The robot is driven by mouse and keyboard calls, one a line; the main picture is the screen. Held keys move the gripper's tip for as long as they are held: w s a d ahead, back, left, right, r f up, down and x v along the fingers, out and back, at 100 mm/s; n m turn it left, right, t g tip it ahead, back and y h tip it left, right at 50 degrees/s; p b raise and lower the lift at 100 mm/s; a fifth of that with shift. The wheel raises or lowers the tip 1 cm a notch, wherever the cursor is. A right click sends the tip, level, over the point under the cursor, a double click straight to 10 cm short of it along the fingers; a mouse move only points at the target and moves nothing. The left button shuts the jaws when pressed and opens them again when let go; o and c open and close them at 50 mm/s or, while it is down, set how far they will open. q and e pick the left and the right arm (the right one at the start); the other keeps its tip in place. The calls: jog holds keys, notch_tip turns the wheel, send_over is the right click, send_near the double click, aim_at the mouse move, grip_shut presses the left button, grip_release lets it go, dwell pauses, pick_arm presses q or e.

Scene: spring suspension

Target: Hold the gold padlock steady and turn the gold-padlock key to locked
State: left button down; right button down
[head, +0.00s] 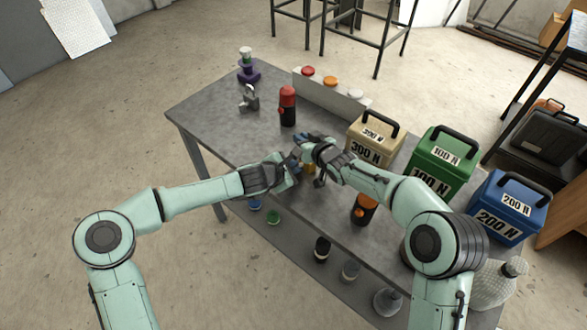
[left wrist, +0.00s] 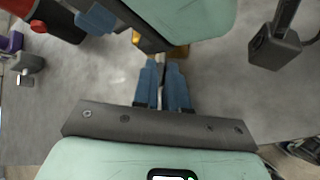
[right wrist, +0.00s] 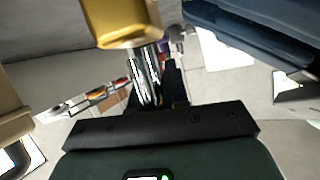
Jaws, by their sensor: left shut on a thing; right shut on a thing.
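The gold padlock (right wrist: 122,22) fills the top of the right wrist view, and silver metal, which looks like its shackle, runs from it down between my right fingers. In the head view only a bit of its gold (head: 309,168) shows between the grippers. My right gripper (head: 301,146) is shut on this silver part. My left gripper (head: 292,168) is just below it in the head view.
A dark padlock (left wrist: 274,50) stands close by at right. A red-and-black canister (head: 288,105) stands behind the grippers, and a silver padlock (head: 249,99) farther left. The 300 N (head: 370,146), 100 N and 200 N boxes line the right side.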

pick_arm(q)
jog(key=shift+w+a+n+g+h, duration=0.3)
jog(key=shift+n+g, duration=0.3)
jog(key=shift+g, duration=0.3)
pick_arm(e)
jog(key=shift+a, duration=0.1)
pick_arm(q)
jog(key=shift+w+a+r+n+g+h, duration=0.1)
jog(key=shift+w+n+g+h, duration=0.15)
jog(key=shift+n+g+h, duration=0.6)
jog(key=shift+g, duration=0.25)
jog(key=c, duration=1.4)
grip_release()
jog(key=shift+c, duration=0.2)
jog(key=shift+r, duration=0.1)
jog(key=v, duration=1.2)
